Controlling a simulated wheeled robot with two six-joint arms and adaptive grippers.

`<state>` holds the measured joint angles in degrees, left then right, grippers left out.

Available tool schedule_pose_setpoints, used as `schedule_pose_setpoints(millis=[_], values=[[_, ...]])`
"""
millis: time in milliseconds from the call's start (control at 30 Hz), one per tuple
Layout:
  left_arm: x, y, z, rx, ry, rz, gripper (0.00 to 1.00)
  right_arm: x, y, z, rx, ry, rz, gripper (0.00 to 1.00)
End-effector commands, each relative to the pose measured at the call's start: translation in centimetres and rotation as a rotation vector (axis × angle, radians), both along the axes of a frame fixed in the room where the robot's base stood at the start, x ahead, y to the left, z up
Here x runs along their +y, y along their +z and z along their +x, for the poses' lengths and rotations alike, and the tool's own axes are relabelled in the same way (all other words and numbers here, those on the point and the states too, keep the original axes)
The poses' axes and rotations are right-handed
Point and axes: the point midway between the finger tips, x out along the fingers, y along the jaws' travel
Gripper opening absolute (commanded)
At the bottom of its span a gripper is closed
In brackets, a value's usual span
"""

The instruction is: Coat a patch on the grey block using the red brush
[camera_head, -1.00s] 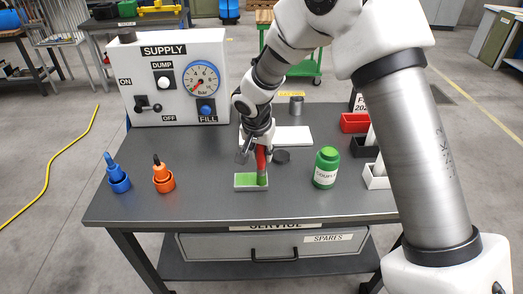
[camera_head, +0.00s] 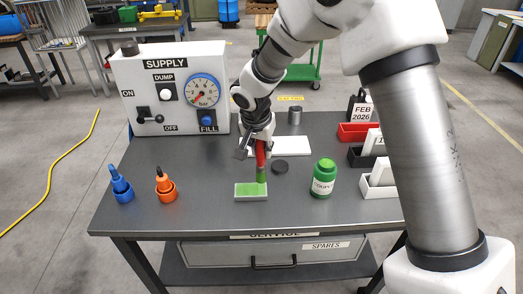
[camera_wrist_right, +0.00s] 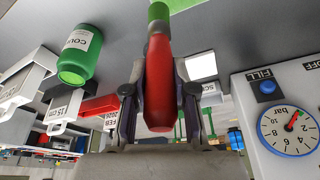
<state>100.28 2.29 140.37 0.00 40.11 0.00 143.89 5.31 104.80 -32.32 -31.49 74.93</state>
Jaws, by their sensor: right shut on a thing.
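The grey block (camera_head: 251,198) lies on the table's front middle, pale-sided, with green covering most of its top. My right gripper (camera_head: 259,141) is shut on the red brush (camera_head: 260,154), which points down with a green lower end. The brush tip is at the back right edge of the block in the head view; I cannot tell whether it touches. In the right wrist view, the red handle (camera_wrist_right: 158,85) sits between the two fingers (camera_wrist_right: 158,95). The left gripper is not in view.
Blue (camera_head: 122,190) and orange (camera_head: 165,190) bottles stand left. The supply box (camera_head: 180,88) is at the back left, labelled trays (camera_head: 378,187) at the right.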

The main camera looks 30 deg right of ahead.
Motion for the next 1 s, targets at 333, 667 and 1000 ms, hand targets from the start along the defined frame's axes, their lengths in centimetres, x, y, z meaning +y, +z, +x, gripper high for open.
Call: schedule_pose_setpoints(millis=[333, 667, 1000], values=[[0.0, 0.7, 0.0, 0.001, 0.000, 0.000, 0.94, 0.0, 1.1, 0.0, -0.002, -0.001, 0.000, 0.00], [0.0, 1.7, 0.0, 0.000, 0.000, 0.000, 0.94, 0.0, 2.9, 0.0, 0.001, 0.000, 0.000, 0.00], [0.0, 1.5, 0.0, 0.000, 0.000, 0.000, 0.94, 0.0, 2.7, 0.0, 0.001, 0.000, 0.000, 0.00]])
